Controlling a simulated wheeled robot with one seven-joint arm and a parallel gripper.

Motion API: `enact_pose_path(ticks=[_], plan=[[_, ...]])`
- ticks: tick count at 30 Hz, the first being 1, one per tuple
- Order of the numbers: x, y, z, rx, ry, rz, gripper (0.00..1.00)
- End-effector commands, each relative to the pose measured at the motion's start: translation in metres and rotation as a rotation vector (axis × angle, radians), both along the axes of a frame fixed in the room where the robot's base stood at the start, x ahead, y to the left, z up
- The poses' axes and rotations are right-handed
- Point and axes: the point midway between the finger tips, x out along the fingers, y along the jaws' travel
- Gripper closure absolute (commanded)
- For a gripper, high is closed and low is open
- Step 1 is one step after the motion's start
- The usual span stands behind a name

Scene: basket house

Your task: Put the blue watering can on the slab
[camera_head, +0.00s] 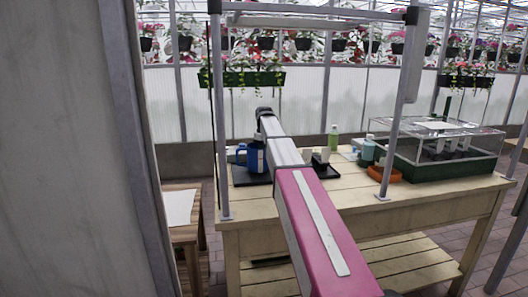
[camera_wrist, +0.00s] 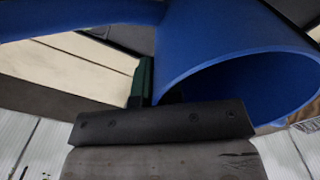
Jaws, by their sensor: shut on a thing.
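The blue watering can (camera_head: 241,156) is at the left end of the wooden bench, over a dark tray (camera_head: 245,178). I cannot tell whether it touches the tray. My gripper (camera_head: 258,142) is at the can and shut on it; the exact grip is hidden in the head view. In the wrist view the can's open blue rim (camera_wrist: 215,45) and a blue curved part fill the top, close against my dark gripper (camera_wrist: 160,120). A pale flat slab (camera_head: 179,207) lies on a low wooden table left of the bench.
The bench (camera_head: 350,196) holds a dark tray with white cups (camera_head: 323,160), a green bottle (camera_head: 333,137), an orange tray (camera_head: 384,173) and a clear-lidded green box (camera_head: 440,165). Grey frame posts (camera_head: 218,120) stand at the bench front. A grey wall (camera_head: 70,150) blocks the left.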

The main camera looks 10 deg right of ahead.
Motion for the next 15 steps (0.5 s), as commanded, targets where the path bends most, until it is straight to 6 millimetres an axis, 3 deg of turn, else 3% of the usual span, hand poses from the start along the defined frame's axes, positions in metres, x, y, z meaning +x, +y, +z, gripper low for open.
enact_pose_path(ticks=[6, 7, 9, 15], plan=[[0.0000, 0.0001, -0.0033, 0.000, 0.000, 0.000, 1.00], [0.0001, 0.0001, -0.0029, 0.000, 0.000, 0.000, 0.83], [0.0001, 0.0001, -0.0028, 0.000, 0.000, 0.000, 0.67], [0.0001, 0.0001, -0.0027, 0.000, 0.000, 0.000, 0.67]])
